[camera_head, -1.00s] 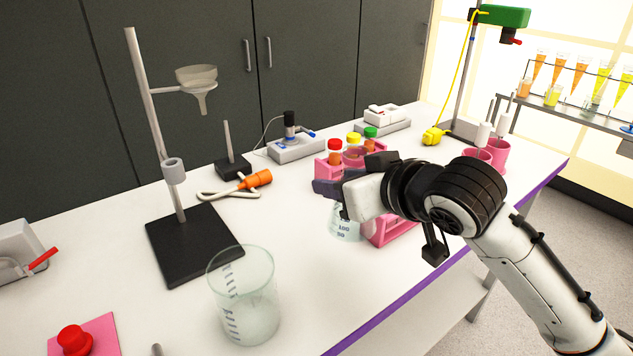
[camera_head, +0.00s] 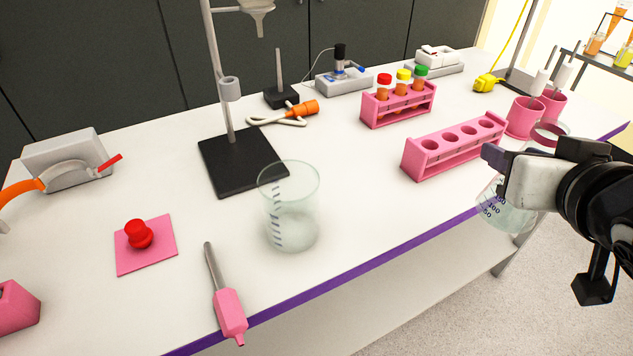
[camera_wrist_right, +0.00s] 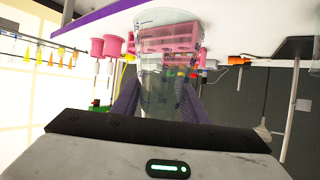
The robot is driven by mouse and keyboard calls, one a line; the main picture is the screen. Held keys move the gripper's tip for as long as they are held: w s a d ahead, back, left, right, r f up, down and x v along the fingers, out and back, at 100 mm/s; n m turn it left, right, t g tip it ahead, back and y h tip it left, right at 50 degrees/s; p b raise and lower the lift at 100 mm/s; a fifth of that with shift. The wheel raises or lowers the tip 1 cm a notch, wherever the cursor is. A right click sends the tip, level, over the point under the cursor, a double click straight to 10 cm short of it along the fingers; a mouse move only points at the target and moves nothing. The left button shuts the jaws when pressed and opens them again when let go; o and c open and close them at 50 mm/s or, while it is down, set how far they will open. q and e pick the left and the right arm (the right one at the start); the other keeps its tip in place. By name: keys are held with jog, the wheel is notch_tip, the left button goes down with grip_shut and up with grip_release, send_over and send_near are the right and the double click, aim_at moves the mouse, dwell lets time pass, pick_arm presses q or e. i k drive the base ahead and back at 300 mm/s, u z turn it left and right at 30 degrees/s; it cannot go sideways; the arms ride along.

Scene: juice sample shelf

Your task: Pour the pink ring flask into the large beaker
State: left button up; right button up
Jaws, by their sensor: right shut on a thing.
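The flask (camera_head: 503,212) is clear glass with dark volume marks; a pink ring (camera_head: 548,134) shows near its top. My right gripper (camera_head: 497,158) is shut on it, its dark fingers around the glass, and hides its middle. The flask leans in the head view, its top to the right, in front of the table's purple edge. In the right wrist view the flask (camera_wrist_right: 160,85) sits between the purple fingers of the right gripper (camera_wrist_right: 158,105). The large beaker (camera_head: 289,205) stands upright on the table, left of the flask, and looks empty. My left gripper is out of view.
A pink rack with empty holes (camera_head: 453,150) is just left of the gripper. A rack of capped tubes (camera_head: 398,104) is behind it. A black stand base (camera_head: 242,162) is behind the beaker; a pink-handled tool (camera_head: 229,312) lies front left. Table between beaker and rack is clear.

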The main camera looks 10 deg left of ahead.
aim_at(289, 189)
jog(key=k, duration=1.55)
jog(key=z, duration=1.05)
jog(key=i, duration=1.05)
jog(key=u, duration=2.25)
jog(key=i, duration=0.5)
jog(key=z, duration=0.05)
